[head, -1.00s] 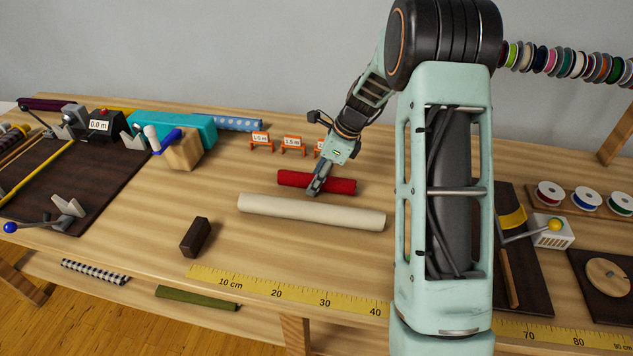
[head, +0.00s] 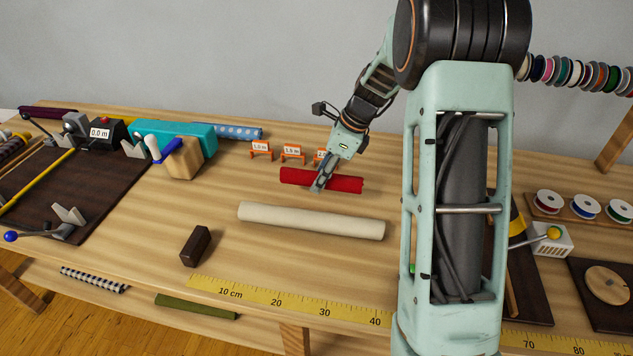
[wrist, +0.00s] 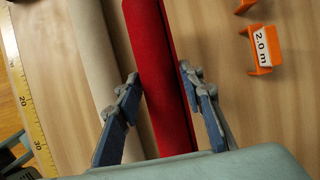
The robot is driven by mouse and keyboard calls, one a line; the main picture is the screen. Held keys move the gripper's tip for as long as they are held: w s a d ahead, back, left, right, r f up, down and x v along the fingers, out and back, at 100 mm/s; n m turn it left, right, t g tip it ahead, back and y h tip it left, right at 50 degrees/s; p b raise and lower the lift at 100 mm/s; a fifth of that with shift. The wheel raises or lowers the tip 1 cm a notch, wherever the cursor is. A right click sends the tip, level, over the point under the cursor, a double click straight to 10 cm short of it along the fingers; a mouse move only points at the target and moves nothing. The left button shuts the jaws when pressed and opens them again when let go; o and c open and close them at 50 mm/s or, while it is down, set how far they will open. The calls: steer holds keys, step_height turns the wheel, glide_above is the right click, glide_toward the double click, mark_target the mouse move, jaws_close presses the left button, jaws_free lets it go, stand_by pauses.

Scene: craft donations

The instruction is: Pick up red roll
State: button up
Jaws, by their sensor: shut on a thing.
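The red roll (head: 345,184) lies crosswise behind a longer cream roll (head: 310,221) in the head view. My gripper (head: 319,186) comes down from above and is shut on the red roll near its middle. In the wrist view, the red roll (wrist: 152,50) runs between the two fingers of my gripper (wrist: 159,80), one finger on each side. The cream roll (wrist: 95,50) runs beside it on the left. The red roll looks slightly raised from the wooden table (head: 150,235), but its height is hard to tell. My arm hides part of the table on the right.
Small orange label stands (head: 292,153) stand just behind the red roll. A dark block (head: 195,246) and a yellow measuring tape (head: 300,307) lie toward the front. A teal device (head: 190,135) stands at the left, spools (head: 584,208) at the right. The table's left-middle is clear.

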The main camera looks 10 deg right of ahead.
mark_target(329, 183)
steer(key=s+r, duration=0.1)
steer(key=r, duration=0.1)
steer(key=s+d+r, duration=0.1)
steer(key=s+r, duration=0.1)
steer(key=shift+d, duration=0.2)
steer(key=s+d+r, duration=0.3)
steer(key=s, duration=0.5)
steer(key=shift+d+r, duration=0.2)
steer(key=shift+d, duration=0.05)
steer(key=shift+w, duration=0.1)
